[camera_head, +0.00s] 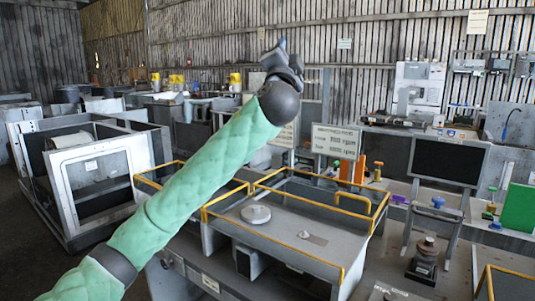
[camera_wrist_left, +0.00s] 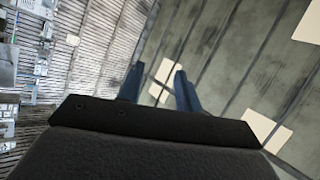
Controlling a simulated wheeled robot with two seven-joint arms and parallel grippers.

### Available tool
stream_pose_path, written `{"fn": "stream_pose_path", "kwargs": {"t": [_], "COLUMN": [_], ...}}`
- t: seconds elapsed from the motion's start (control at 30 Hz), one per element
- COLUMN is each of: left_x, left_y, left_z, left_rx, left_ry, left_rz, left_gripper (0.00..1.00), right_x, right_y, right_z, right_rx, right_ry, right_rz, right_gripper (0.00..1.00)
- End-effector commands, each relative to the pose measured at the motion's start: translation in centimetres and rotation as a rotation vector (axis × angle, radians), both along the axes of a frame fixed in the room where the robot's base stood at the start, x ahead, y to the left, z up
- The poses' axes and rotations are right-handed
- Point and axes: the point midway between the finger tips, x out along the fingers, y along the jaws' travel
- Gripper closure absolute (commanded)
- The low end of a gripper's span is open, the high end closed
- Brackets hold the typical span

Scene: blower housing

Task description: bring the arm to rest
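My left arm, in a green quilted sleeve, reaches up from the lower left across the head view. My left gripper (camera_head: 280,47) is at its end, raised high above the benches in front of the slatted wall. In the left wrist view the two blue fingers of my left gripper (camera_wrist_left: 160,86) stand apart with nothing between them, facing the ceiling (camera_wrist_left: 225,60) and slatted wall. My right gripper is in neither view.
A grey tray with yellow rails (camera_head: 262,232) stands below the arm. A white sign (camera_head: 335,142) and a dark screen (camera_head: 447,161) stand behind and right. A metal frame cabinet (camera_head: 92,178) is at left. The air around the gripper looks clear.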

Motion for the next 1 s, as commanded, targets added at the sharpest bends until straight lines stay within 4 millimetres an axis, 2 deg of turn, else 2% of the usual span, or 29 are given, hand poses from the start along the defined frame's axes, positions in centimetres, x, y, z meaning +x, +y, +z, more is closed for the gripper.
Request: {"fn": "stream_pose_path", "kwargs": {"t": [0.03,0.1,0.43,0.7,1.0], "left_x": [0.0,-0.1,-1.8,-4.8,-9.1], "left_y": [0.9,2.0,6.3,8.8,11.0], "left_z": [-2.2,-5.1,-18.9,-29.3,-39.2], "left_rx": [-0.055,-0.125,-0.361,-0.473,-0.561], "left_ry": [0.072,0.171,0.569,0.826,1.040], "left_rz": [-0.008,-0.015,-0.027,-0.029,-0.034], "left_gripper": [0.66,0.66,0.66,0.66,0.66], "right_x": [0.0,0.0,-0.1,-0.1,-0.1], "right_y": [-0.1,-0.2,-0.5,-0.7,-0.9], "right_z": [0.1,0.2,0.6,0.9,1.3], "right_rx": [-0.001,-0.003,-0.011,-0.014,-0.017], "right_ry": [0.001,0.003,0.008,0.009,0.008], "right_rz": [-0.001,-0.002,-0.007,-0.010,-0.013], "right_gripper": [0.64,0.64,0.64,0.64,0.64]}}
